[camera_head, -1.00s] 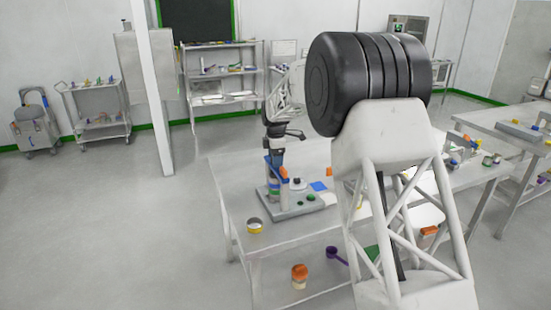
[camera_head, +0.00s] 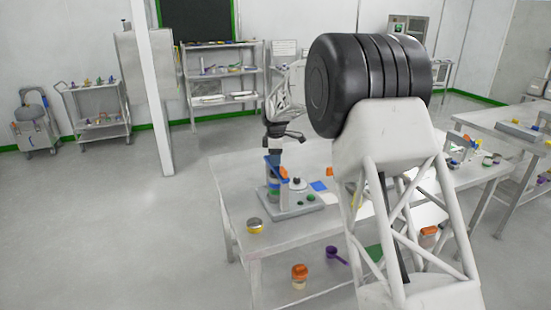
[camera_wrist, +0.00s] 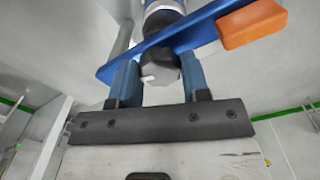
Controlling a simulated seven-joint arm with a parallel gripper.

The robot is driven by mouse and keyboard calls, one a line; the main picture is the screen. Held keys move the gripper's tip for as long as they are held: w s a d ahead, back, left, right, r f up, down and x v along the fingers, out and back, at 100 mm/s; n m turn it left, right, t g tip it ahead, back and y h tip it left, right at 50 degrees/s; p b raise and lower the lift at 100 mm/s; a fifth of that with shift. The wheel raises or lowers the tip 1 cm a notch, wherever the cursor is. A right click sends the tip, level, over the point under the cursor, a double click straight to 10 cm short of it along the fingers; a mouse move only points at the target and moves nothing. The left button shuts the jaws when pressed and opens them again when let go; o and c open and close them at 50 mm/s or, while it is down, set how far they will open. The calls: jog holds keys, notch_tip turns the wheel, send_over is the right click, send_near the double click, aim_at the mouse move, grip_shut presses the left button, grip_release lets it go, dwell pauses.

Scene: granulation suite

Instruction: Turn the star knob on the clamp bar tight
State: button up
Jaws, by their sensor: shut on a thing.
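The star knob (camera_wrist: 160,69), grey and faceted with a small white mark, sits between the two blue fingers of my gripper (camera_wrist: 160,63) in the wrist view. The fingers are shut on it. The blue clamp bar (camera_wrist: 115,68) runs diagonally just beyond the fingers, with an orange block (camera_wrist: 252,23) on its right end. A blue and white cylinder (camera_wrist: 163,8) shows beyond the bar. In the head view my gripper (camera_head: 274,158) points down at the fixture; the knob is too hidden to make out there.
The fixture stands on a grey base plate (camera_head: 292,208) on a steel table (camera_head: 232,190). A yellow-banded jar (camera_head: 255,226) stands at the table's front left. An orange-lidded jar (camera_head: 299,276) and a purple scoop (camera_head: 336,255) are on the lower shelf. My arm covers the table's right part.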

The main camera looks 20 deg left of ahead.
jog(key=m, duration=0.8)
jog(key=shift+m, duration=0.4)
jog(key=m, duration=0.4)
jog(key=shift+m, duration=0.3)
jog(key=m, duration=0.3)
jog(key=shift+m, duration=0.3)
jog(key=m, duration=0.3)
jog(key=shift+m, duration=0.3)
jog(key=m, duration=0.4)
jog(key=shift+m, duration=0.3)
jog(key=m, duration=0.4)
jog(key=shift+a+m, duration=0.1)
jog(key=shift+m, duration=2)
